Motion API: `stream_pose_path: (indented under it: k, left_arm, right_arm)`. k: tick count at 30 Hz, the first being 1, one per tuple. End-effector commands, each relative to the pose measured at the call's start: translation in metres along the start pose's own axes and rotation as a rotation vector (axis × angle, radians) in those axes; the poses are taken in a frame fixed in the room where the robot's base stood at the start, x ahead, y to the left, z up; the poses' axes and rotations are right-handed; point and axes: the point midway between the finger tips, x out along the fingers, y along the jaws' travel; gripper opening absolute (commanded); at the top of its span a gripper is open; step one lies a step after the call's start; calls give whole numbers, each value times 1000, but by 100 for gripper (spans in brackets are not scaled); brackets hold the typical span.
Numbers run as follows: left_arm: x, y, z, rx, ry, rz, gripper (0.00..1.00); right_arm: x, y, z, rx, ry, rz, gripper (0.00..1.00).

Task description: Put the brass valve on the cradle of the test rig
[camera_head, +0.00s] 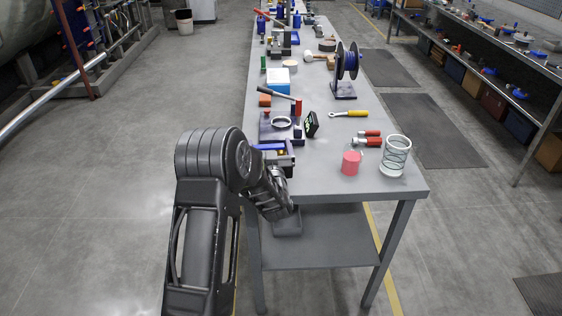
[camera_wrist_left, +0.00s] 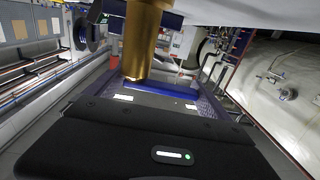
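The brass valve shows in the left wrist view as a smooth gold cylinder (camera_wrist_left: 145,40), close to the camera. Its upper part runs out of the picture. My left gripper (camera_head: 279,158) is at the near left edge of the workbench in the head view, partly hidden by my own arm. Its black housing fills the bottom of the wrist view, just in front of the brass cylinder. I cannot see whether its fingers are closed on the valve. A dark stand with a pale ring (camera_head: 281,122), perhaps the test rig, sits beyond it. The cradle is not clearly visible.
The near middle of the top is clear.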

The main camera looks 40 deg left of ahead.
Motion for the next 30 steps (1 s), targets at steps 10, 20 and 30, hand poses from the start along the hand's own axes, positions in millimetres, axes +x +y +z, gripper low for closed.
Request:
stream_pose_path:
  k: [10, 20, 30]
  left_arm:
    - [0, -2, 2, 2, -3, -2, 56]
    - [0, -2, 3, 4, -6, -3, 29]
    - [0, -3, 3, 6, -7, -4, 17]
  right_arm:
    - [0, 0, 0, 0, 0, 0, 68]
    - [0, 0, 0, 0, 0, 0, 68]
    - [0, 0, 0, 0, 0, 0, 68]
